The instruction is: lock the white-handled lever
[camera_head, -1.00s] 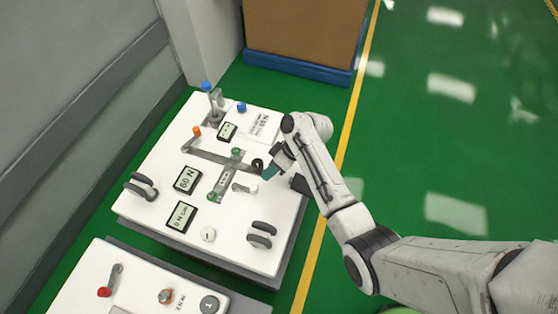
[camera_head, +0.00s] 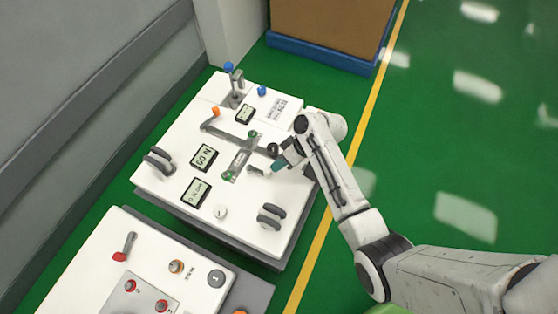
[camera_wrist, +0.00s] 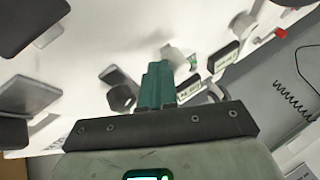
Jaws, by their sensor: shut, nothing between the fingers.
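The white-handled lever (camera_head: 257,171) sits on the white top panel (camera_head: 180,135) of the cart, right of the green-knobbed slot and below the black knob. It is small, and its exact angle is hard to read. My gripper (camera_head: 281,165) is just right of its handle end, low over the panel. In the wrist view my teal fingers (camera_wrist: 157,85) are together and empty. A pale cylinder (camera_wrist: 173,56), which looks like the lever's handle, shows just beyond the fingertips. I cannot tell whether they touch.
Close by are a black knob (camera_head: 273,149), green knobs (camera_head: 228,176), an orange-knobbed lever (camera_head: 213,112) and a dark double handle (camera_head: 271,216). A blue-topped lever (camera_head: 229,68) stands at the back. A second cart (camera_head: 80,275) is at front left. Green floor (camera_head: 440,120) lies open at right.

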